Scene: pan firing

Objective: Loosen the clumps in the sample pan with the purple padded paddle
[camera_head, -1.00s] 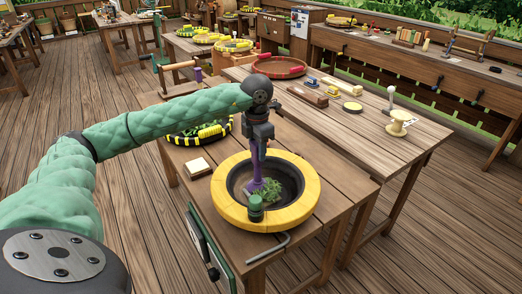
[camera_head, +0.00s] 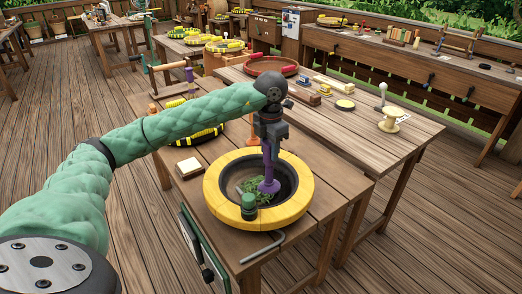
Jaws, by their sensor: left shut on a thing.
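The sample pan (camera_head: 218,206) has a thick yellow segmented rim and a dark bowl, and sits on the near wooden table. Green leafy clumps (camera_head: 250,190) lie in the left part of the bowl. My left gripper (camera_head: 269,143) points down above the pan, shut on the purple paddle (camera_head: 267,172). The paddle stands upright, its wide purple foot inside the bowl, just right of the clumps. I cannot tell whether it touches the bowl's bottom. My right gripper is out of view.
A green cylindrical knob (camera_head: 249,203) stands at the pan's front rim, with a bent grey rod (camera_head: 262,249) below. A pale block (camera_head: 188,167) lies left of the pan. A yellow-and-black pan (camera_head: 190,135) sits behind my left arm. A second table (camera_head: 350,119) holds tools at right.

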